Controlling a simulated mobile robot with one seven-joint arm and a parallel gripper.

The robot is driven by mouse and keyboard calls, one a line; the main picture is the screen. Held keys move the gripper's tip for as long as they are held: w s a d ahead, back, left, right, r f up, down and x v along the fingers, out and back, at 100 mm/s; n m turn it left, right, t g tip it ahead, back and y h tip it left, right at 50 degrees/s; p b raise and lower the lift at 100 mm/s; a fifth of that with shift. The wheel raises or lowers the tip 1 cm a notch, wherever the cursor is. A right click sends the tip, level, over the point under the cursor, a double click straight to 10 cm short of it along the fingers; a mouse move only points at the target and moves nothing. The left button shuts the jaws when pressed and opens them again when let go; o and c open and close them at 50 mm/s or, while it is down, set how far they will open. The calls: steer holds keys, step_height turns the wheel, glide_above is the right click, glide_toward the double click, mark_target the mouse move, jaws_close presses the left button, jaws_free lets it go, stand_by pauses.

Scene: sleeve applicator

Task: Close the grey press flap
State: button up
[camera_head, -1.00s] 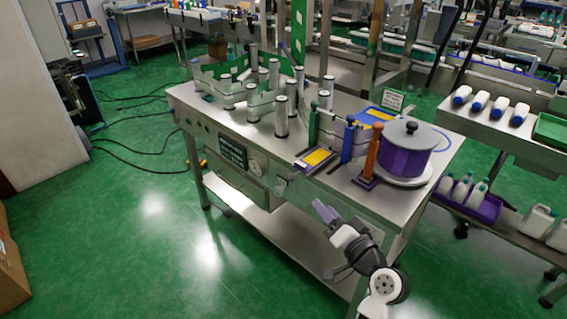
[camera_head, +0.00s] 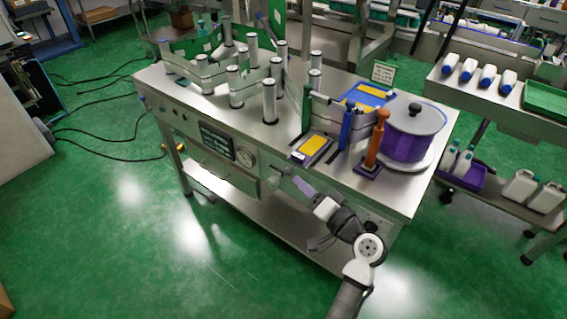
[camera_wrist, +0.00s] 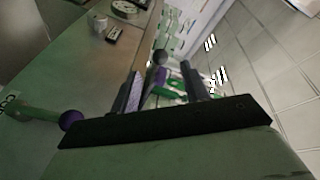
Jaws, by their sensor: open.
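The sleeve applicator stands on a steel table (camera_head: 232,108). Grey upright panels (camera_head: 325,112) stand between a green post and a blue post at its right part; I cannot tell for sure which part is the grey press flap. My gripper (camera_head: 303,187) is at the table's front side, below the yellow-and-purple pad (camera_head: 313,148), and apart from the grey panels. In the wrist view my gripper (camera_wrist: 163,88) has its two fingers apart with nothing clearly held. A dark round knob (camera_wrist: 160,57) shows beyond and between the fingertips.
An orange post (camera_head: 377,140) and a purple drum with a grey lid (camera_head: 408,135) stand at the table's right end. Several grey rollers (camera_head: 269,100) stand to the left. The green floor in front is clear.

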steer(key=p+x, duration=0.2)
steer(key=x, duration=0.7)
steer(key=shift+w+a, duration=0.1)
steer(key=shift+w, duration=0.05)
jaws_close()
